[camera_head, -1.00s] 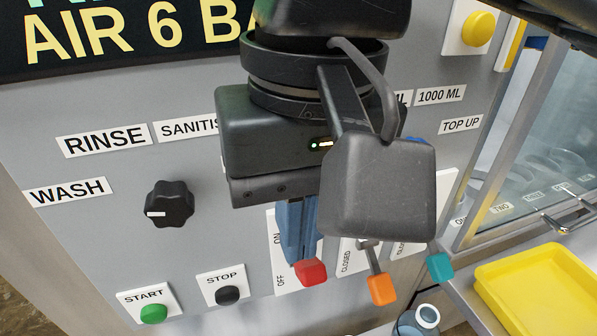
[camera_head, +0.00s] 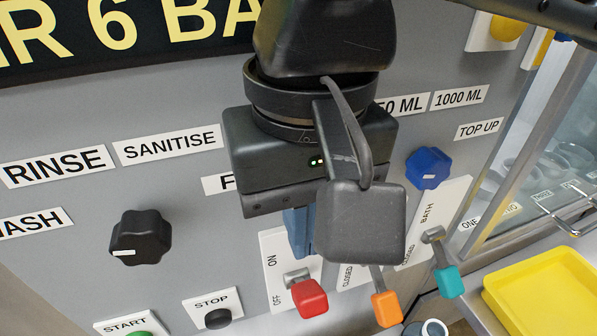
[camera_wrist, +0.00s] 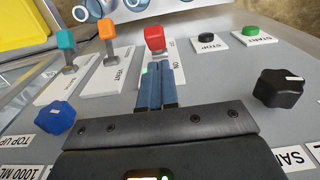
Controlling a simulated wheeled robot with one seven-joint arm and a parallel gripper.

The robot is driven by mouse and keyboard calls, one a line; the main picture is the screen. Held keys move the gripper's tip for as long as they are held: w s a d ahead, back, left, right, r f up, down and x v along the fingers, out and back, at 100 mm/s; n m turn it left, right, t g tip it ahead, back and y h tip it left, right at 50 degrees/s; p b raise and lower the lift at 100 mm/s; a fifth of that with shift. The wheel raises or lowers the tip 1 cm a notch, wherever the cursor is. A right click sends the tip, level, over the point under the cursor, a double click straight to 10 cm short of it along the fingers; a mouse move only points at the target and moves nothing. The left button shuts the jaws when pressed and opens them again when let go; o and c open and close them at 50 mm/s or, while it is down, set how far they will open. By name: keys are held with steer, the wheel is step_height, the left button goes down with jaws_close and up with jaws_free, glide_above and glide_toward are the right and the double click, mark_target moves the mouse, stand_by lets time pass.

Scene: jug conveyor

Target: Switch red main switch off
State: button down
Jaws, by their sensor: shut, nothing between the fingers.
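The red main switch (camera_head: 309,297) is a lever with a red block handle on a white plate (camera_head: 273,262) marked ON and OFF. Its handle hangs at the lower, OFF end of the plate. My gripper (camera_head: 300,250) is above the handle in the head view, its blue fingers partly hidden behind my wrist. In the wrist view the two blue fingers (camera_wrist: 160,85) lie together, shut and empty, over the plate. The red handle (camera_wrist: 155,38) stands just beyond their tips there. Whether the fingertips touch the lever cannot be told.
An orange lever (camera_head: 386,309) and a teal lever (camera_head: 448,281) are close by to the right. A black STOP button (camera_head: 218,318) and a black knob (camera_head: 140,238) are to the left. A blue knob (camera_head: 428,167) and a yellow tray (camera_head: 545,295) are further right.

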mark_target(302, 292)
step_height(302, 292, down, 7)
steer(key=shift+f, duration=0.15)
steer(key=shift+w+f, duration=0.1)
steer(key=shift+f, duration=0.05)
stand_by(0.5)
